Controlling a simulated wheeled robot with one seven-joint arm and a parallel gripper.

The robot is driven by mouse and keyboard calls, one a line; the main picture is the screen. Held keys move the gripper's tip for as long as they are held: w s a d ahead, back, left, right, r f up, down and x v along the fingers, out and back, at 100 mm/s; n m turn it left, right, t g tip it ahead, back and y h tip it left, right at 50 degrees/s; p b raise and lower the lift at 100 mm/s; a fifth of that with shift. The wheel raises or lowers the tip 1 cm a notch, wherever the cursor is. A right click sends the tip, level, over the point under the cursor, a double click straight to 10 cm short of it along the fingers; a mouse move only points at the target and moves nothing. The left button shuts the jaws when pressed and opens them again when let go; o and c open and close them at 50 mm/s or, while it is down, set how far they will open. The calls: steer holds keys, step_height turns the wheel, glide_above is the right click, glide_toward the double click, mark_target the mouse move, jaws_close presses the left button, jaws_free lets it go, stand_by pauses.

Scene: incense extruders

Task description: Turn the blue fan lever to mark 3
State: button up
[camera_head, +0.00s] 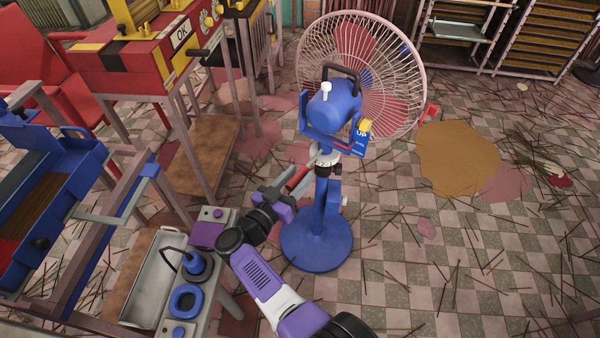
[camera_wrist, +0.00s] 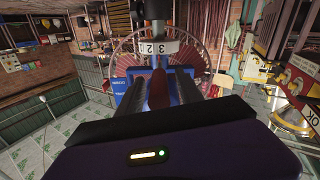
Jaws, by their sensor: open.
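The blue fan (camera_head: 319,215) stands upright on a round base in the middle of the head view. A white collar (camera_head: 325,160) sits on its column below the motor housing. In the wrist view a white band with numerals 3, 2 and 1 (camera_wrist: 157,47) shows just beyond my fingertips. I cannot clearly tell the blue lever from the other blue parts, nor which mark it points to. My gripper (camera_head: 291,186) is open just left of the fan column. In the wrist view my gripper (camera_wrist: 158,78) has a reddish shape between its fingers, which I cannot identify.
A grey workbench (camera_head: 150,290) with a blue ring and a metal tray stands at lower left. A red and yellow machine (camera_head: 130,55) stands behind it. Racks (camera_head: 548,38) stand at the back right.

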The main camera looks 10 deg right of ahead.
steer(key=p+v, duration=0.1)
steer(key=v, duration=0.5)
steer(key=shift+s+a, duration=0.25)
